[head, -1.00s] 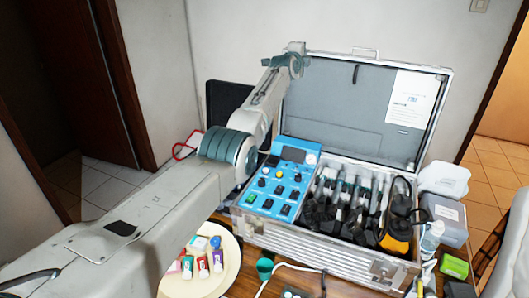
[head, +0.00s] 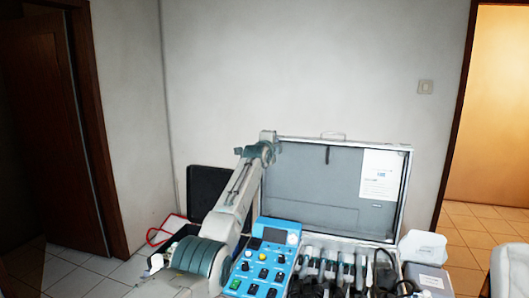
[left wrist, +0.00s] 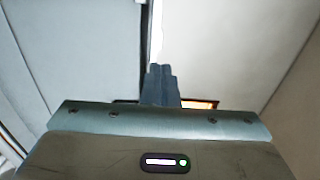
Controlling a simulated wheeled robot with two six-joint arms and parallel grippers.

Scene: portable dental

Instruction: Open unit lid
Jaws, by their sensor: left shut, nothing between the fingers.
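The unit lid (head: 310,190) stands open and upright at the back of the case, its grey lining facing me. A white paper sheet (head: 380,175) is on its upper right. My left arm reaches over the left of the unit. My left gripper (left wrist: 160,72) shows shut and empty in the left wrist view, near a pale edge between grey and white surfaces. In the head view, the end of this arm is by the lid's upper left corner; I cannot tell whether it touches. The blue control panel (head: 262,270) sits in the case. My right gripper is out of view.
Dark handpieces (head: 335,272) fill the case to the right of the panel. White and grey boxes (head: 425,250) stand to its right. A black panel (head: 205,190) stands behind my arm. The wall is behind the lid; the lower table is cut off.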

